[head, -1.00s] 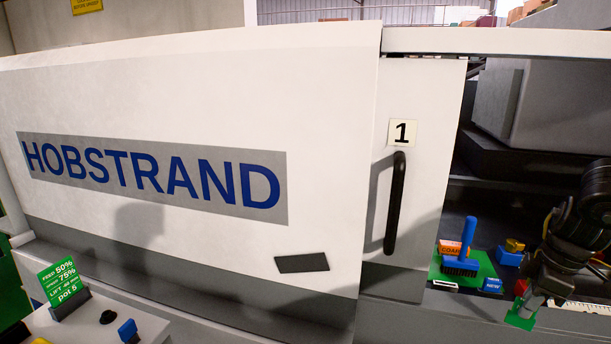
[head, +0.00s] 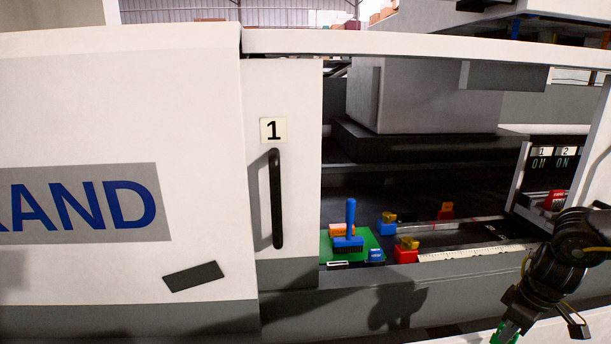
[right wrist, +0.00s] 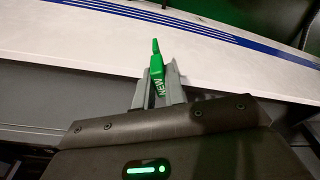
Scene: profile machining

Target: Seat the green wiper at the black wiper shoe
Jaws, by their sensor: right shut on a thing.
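My right gripper (head: 509,326) is at the bottom right of the head view, pointing down, in front of the machine's front ledge. It is shut on the green wiper (head: 503,336), which is partly cut off by the lower edge. In the right wrist view the wiper (right wrist: 157,66) sits between the two grey fingers, with NEW lettered on it and its narrow end sticking out past the fingertips. I cannot pick out the black wiper shoe in either view. My left gripper is not in view.
The machine's white door (head: 120,140) with its black handle (head: 276,198) stands left of the opening. Inside are a blue brush (head: 349,232) on a green mat (head: 371,242), a blue block (head: 386,227), a red block (head: 405,254) and a white scale strip (head: 472,252).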

